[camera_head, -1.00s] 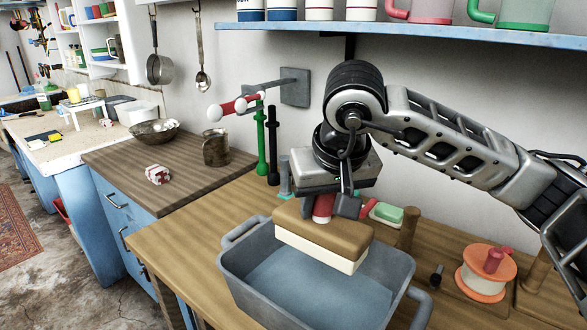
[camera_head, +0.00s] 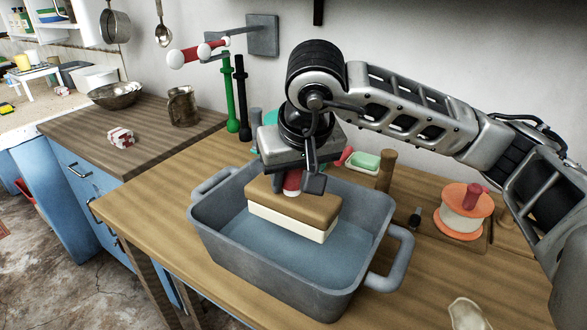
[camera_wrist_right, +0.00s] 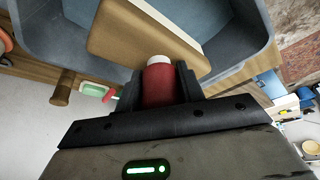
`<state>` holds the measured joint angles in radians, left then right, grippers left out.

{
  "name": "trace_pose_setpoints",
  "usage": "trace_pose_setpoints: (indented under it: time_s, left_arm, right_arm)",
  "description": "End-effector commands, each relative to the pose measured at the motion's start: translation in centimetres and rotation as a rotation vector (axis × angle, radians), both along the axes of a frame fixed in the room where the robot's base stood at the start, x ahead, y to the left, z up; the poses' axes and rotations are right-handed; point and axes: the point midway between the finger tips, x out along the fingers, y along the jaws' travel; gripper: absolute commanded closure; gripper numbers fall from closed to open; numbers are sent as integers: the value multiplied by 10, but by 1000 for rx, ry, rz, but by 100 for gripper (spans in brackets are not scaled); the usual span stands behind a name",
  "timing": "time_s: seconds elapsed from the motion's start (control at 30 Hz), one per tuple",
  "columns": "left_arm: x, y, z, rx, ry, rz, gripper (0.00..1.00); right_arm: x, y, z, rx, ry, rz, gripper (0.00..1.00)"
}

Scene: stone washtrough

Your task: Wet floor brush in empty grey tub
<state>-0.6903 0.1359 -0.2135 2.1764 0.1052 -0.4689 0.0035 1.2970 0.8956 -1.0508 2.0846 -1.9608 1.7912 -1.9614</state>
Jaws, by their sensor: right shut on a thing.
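The floor brush (camera_head: 296,207) has a brown wooden block, a pale lower layer and a red handle with a white end. My right gripper (camera_head: 292,182) is shut on the red handle, which also shows between the fingers in the right wrist view (camera_wrist_right: 158,85). The brush is within the outline of the grey tub (camera_head: 207,225), level and low between its walls. The tub's inside shows a flat blue-grey surface; I cannot tell whether it is water or whether the brush touches it. My left gripper is in neither view.
Behind the tub stand a green soap dish (camera_head: 364,163) and a wooden peg (camera_head: 386,171). An orange and white spool (camera_head: 463,209) is at the right. A metal mug (camera_head: 182,106) and a striped block (camera_head: 121,138) are on the left counter. A pale cloth-like thing (camera_head: 466,313) lies front right.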

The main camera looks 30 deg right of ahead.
Motion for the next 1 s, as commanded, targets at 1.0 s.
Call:
trace_pose_setpoints:
  time_s: [1.0]
  left_arm:
    - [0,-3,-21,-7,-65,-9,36]
  right_arm:
    - [0,0,-81,0,-3,-1,80]
